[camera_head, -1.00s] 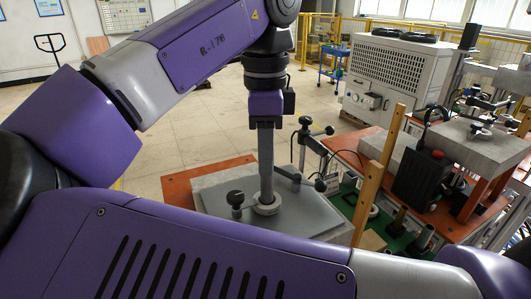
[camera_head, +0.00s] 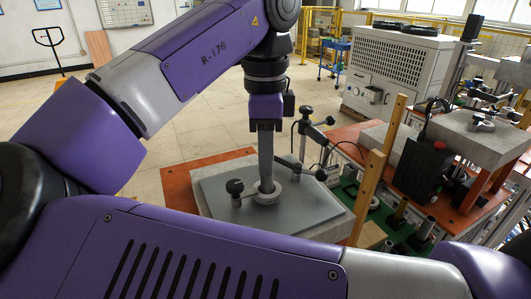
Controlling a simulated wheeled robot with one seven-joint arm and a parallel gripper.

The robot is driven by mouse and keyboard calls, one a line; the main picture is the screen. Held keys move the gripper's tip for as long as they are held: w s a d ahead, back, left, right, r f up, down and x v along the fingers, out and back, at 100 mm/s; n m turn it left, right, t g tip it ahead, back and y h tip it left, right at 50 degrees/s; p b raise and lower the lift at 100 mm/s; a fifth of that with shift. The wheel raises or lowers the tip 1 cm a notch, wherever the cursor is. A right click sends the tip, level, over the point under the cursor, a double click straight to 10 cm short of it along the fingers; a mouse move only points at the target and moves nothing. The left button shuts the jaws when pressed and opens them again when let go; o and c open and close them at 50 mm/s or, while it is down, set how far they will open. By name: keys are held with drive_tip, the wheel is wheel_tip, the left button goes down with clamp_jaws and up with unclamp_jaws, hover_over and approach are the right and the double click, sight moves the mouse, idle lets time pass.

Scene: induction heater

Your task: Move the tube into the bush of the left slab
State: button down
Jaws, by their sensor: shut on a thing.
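The grey tube (camera_head: 267,170) stands upright under my gripper (camera_head: 265,130), which is shut on its upper part. The tube's lower end is at the pale round bush (camera_head: 270,196) on the left slab (camera_head: 313,210), and appears to be inside the ring. The bottom end is hidden, so I cannot tell how deep it sits. The fingers are small and blend with the tube.
A black-knobbed clamp (camera_head: 235,188) stands left of the bush, and a taller clamp post (camera_head: 303,135) stands behind it to the right. A wooden post (camera_head: 367,200) rises at the slab's right. Another slab (camera_head: 480,143) is farther right.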

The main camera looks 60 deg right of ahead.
drive_tip(key=shift+f+b, duration=0.5)
drive_tip(key=shift+f, duration=0.55)
drive_tip(key=c, duration=1.2)
unclamp_jaws()
drive_tip(key=shift+o, duration=0.2)
wheel_tip(320, 180, up, 8)
drive_tip(key=shift+f, duration=0.1)
